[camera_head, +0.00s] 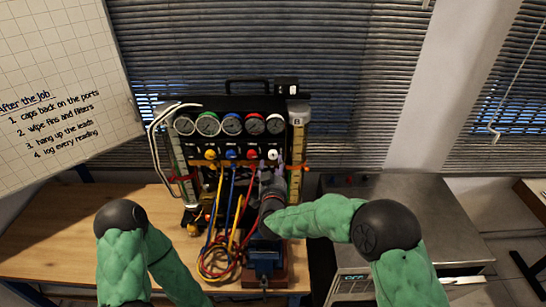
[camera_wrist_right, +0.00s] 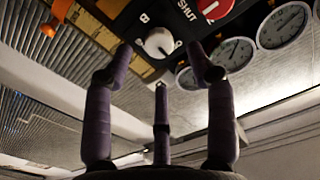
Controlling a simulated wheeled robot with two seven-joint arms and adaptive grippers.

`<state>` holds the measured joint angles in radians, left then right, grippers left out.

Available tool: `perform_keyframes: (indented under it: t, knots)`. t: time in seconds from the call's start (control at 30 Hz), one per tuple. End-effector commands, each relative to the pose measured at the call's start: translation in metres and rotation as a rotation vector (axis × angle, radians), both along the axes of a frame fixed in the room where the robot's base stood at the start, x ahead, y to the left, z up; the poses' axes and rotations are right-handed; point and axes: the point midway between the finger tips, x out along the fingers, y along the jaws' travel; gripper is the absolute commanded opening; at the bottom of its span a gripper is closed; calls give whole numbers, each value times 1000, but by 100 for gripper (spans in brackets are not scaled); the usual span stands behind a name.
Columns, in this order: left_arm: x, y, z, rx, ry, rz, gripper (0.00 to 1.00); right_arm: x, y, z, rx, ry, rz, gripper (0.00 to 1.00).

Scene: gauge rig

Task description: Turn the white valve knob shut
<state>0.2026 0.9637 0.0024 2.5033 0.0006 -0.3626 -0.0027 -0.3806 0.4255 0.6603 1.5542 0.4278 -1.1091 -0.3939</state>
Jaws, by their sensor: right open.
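The white valve knob (camera_head: 273,154) is the rightmost of a row of coloured knobs under the gauges on the black panel. It also shows in the right wrist view (camera_wrist_right: 160,42), beside a "SHUT" label; I cannot clearly read which way its pointer is turned. My right gripper (camera_head: 270,173) is just in front of and below the knob. In the right wrist view its fingers (camera_wrist_right: 161,58) are open, with a tip on either side of the knob and visible gaps between. My left gripper is out of view; only my left arm shows.
A red knob (camera_wrist_right: 215,8) sits close beside the white one. Blue, red and yellow hoses (camera_head: 217,262) hang below the panel and coil on the wooden bench (camera_head: 60,230). A vise (camera_head: 265,262) stands under my right forearm. A grey metal cabinet (camera_head: 430,215) is at right.

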Motion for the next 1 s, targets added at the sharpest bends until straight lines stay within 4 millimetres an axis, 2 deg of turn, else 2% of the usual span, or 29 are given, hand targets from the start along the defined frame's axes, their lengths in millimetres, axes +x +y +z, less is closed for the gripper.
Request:
perform_keyframes:
  t: [0.1, 0.3, 0.5, 0.73, 0.77, 0.93, 0.97, 1.0]
  knots:
    - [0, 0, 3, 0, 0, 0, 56, 21, 0, 0, 1, 0, -1, 56]
    - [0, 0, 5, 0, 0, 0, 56, 43, 0, 0, 0, 0, 0, 56]
    - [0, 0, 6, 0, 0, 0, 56, 51, 0, -1, 0, 1, 0, 56]
    - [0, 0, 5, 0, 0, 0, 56, 51, 0, -1, 0, 1, 0, 56]
    - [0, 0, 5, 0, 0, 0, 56, 51, 0, -1, 0, 1, 0, 54]
    - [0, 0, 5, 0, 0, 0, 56, 51, 0, 0, 0, 1, 1, 6]
    - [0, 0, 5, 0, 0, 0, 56, 51, 0, 0, 0, 1, 1, 0]
    - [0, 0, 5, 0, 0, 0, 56, 51, 0, 0, 0, 1, 1, 0]
